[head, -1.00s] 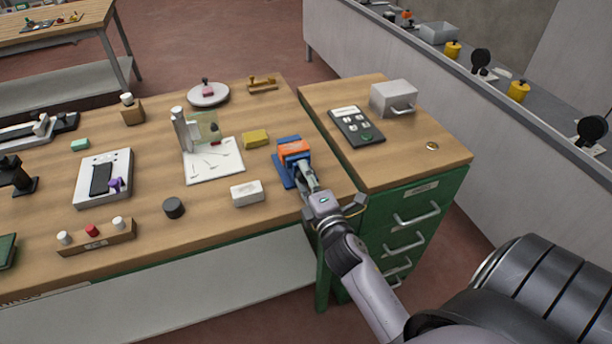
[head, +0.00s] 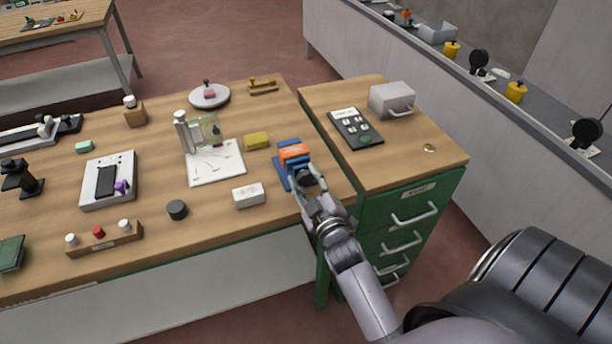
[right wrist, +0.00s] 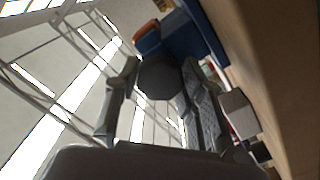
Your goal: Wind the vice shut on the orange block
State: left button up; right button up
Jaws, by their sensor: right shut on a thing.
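The blue vice (head: 283,172) stands near the right edge of the wooden bench. The orange block (head: 293,153) sits at its top, between blue parts; any gap at the jaws is too small to tell. My right gripper (head: 311,184) is at the vice's near side. In the right wrist view its two fingers (right wrist: 160,75) are shut around a dark, many-sided knob (right wrist: 158,80). The blue vice (right wrist: 195,40) and a bit of the orange block (right wrist: 147,37) show beyond the knob. My left gripper is not in view.
A green drawer cabinet (head: 385,215) stands close on the right, with a dark keypad panel (head: 355,128) on top. The bench in front of the white block is clear.

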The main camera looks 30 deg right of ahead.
jog(key=m+p, duration=0.2)
jog(key=m, duration=0.3)
jog(key=m+p, duration=0.1)
jog(key=m, duration=0.4)
jog(key=shift+p, duration=0.3)
jog(key=m+p, duration=0.1)
jog(key=m, duration=0.8)
jog(key=shift+f, duration=0.15)
jog(key=shift+m, duration=0.3)
jog(key=o, duration=1.1)
jog(key=shift+o, duration=0.2)
jog(key=shift+d, duration=0.1)
jog(key=v, duration=1.2)
